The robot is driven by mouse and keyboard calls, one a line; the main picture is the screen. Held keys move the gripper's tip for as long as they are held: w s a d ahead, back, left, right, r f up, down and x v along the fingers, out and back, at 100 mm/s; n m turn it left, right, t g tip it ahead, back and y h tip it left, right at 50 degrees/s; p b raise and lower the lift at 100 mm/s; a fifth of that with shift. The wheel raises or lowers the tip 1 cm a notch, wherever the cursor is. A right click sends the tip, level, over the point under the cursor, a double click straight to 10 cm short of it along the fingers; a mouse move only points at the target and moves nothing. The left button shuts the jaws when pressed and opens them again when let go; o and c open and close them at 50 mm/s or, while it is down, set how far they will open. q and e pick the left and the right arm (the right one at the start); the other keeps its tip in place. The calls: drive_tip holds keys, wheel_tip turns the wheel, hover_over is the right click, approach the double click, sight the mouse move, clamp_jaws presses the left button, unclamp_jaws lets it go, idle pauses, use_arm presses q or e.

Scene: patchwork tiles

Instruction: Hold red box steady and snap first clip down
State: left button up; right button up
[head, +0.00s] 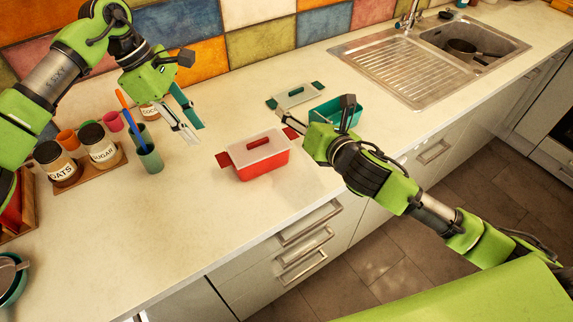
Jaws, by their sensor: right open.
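The red box (263,168) stands upright on the counter with a whitish lid (252,152) on top. The lid has a red handle bar. A red clip (223,159) sticks outward at the lid's left end; another red clip shows at its right end, near my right gripper. My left gripper (190,128) is above the counter, left of and behind the box, apart from it; its fingers look spread and empty. My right gripper (290,122) is open just right of the box, beside the right clip; whether it touches is unclear, as the arm partly hides it.
A teal box (334,113) and a pale lid with teal clips (296,95) lie behind my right gripper. A green cup (150,158) with utensils and a tray (90,181) of jars stand at left. The sink (430,55) is at back right.

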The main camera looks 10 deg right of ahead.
drive_tip(key=s+a+n, duration=0.3)
drive_tip(key=s+a, duration=0.2)
drive_tip(key=s, duration=0.2)
drive_tip(key=n+g, duration=0.2)
drive_tip(key=n, duration=0.1)
approach(258, 143)
drive_tip(key=shift+y, duration=0.3)
drive_tip(key=x, duration=0.8)
drive_tip(key=shift+w+d, duration=0.15)
drive_tip(key=shift+d, duration=0.1)
